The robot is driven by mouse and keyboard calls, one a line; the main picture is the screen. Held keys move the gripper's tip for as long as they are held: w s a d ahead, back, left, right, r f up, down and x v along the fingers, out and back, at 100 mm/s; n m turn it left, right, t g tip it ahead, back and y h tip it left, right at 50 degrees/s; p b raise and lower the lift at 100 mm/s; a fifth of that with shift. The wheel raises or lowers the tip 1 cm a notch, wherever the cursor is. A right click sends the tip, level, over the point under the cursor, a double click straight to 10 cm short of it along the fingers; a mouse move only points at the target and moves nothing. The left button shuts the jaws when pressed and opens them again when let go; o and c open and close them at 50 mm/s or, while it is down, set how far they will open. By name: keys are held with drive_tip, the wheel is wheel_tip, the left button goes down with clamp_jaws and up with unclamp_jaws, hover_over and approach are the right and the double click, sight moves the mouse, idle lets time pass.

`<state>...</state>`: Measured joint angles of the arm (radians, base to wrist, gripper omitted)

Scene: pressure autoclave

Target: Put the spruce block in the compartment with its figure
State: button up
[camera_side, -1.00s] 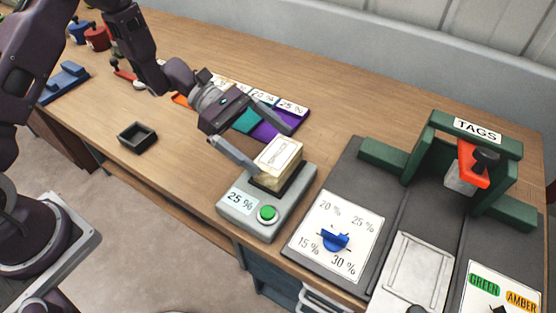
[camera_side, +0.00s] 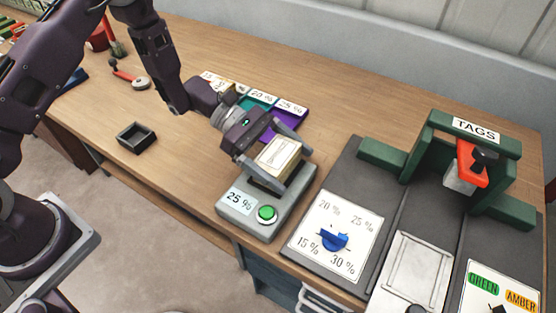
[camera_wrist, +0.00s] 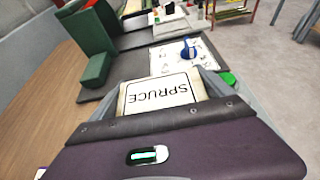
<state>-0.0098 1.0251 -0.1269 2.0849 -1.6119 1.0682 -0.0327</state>
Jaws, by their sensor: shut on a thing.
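The spruce block (camera_side: 280,158) is a pale wooden block with a framed label on top. It sits on the dark plate of a grey device (camera_side: 238,221) whose display tag reads 25 %. My gripper (camera_side: 281,155) is shut on the block from both sides. In the wrist view the block (camera_wrist: 160,94) lies between the fingers, and its label reads SPRUCE. Coloured compartments with figure labels lie behind my gripper; the purple one (camera_side: 293,119) reads 25 %, and the teal one (camera_side: 259,104) reads 20 %. The others are partly hidden by my arm.
A dial panel (camera_side: 336,236) with a blue knob stands right of the device; its knob points near 25 %. A green TAGS press (camera_side: 476,130) stands farther right. A small black tray (camera_side: 137,138) sits at left. Bare table lies between the tray and the compartments.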

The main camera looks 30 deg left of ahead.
sight(288, 156)
drive_tip(key=r, duration=0.9)
drive_tip(key=shift+w+a+r, duration=0.1)
drive_tip(key=shift+w+r, duration=0.2)
drive_tip(key=w+a+f, duration=0.3)
drive_tip(key=w+a, duration=0.6)
drive_tip(key=w, duration=0.5)
wheel_tip(288, 156, down, 10)
drive_tip(key=shift+s+f, duration=0.1)
drive_tip(key=shift+s, duration=0.05)
drive_tip(key=o, duration=1.4)
drive_tip(key=shift+f, duration=0.1)
